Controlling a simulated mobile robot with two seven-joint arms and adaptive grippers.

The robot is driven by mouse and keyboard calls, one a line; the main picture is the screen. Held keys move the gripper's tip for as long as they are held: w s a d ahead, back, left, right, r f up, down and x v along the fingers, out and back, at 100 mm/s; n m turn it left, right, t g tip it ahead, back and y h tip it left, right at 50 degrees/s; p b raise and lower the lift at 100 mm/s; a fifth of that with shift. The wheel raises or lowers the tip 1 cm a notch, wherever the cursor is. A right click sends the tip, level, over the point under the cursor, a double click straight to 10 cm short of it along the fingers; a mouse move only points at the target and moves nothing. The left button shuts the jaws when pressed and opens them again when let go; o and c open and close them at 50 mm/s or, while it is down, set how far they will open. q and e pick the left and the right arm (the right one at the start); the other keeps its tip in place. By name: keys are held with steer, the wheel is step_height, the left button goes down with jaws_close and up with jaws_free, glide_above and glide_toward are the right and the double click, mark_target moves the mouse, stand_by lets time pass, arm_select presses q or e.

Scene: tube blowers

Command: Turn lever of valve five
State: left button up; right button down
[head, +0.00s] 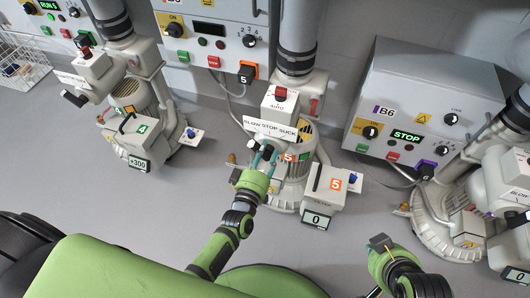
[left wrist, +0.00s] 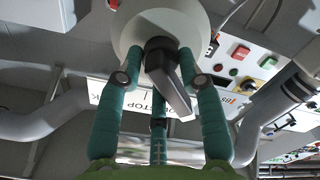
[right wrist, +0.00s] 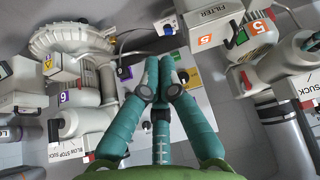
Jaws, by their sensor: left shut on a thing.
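Blower five stands at the centre of the head view, with an orange 5 on its filter box (head: 324,186) and a display (head: 317,219) reading 0. Its valve carries a BLOW STOP SUCK plate (head: 270,128). My left gripper (head: 262,155) is at the valve below that plate. In the left wrist view, its teal fingers are closed around the dark grey lever (left wrist: 173,90), which sits on a round pale hub (left wrist: 150,22). In the head view the fingers partly hide the lever. My right gripper (right wrist: 161,68) has its fingertips drawn together, with nothing seen between them.
Blower four (head: 130,152), reading +300, stands at the left. A control box marked B6 (head: 425,105) showing STOP and blower six (head: 450,220) are at the right. Control boxes line the wall behind. Grey floor (head: 200,190) is open between blowers four and five.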

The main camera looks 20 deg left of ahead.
arm_select(q)
steer(key=shift+r+m+p, duration=0.1)
steer(key=shift+m+p, duration=0.35)
steer(key=shift+m, duration=0.15)
steer(key=m+p, duration=0.1)
steer(key=m, duration=0.2)
steer(key=shift+d, duration=0.15)
steer(key=shift+d+m+p, duration=0.1)
steer(key=shift+m+p, duration=0.45)
steer(key=shift+m, duration=0.55)
steer(key=shift+d+m, duration=0.1)
steer(key=shift+m, duration=1)
arm_select(e)
steer(key=s+d+f+g, duration=0.1)
steer(key=s+f+g, duration=0.2)
steer(key=f, duration=0.5)
steer(key=shift+s+d+f+h, duration=0.15)
steer(key=shift+s+f+h, duration=0.15)
arm_select(q)
steer(key=o, duration=0.9)
steer(key=shift+f, duration=0.2)
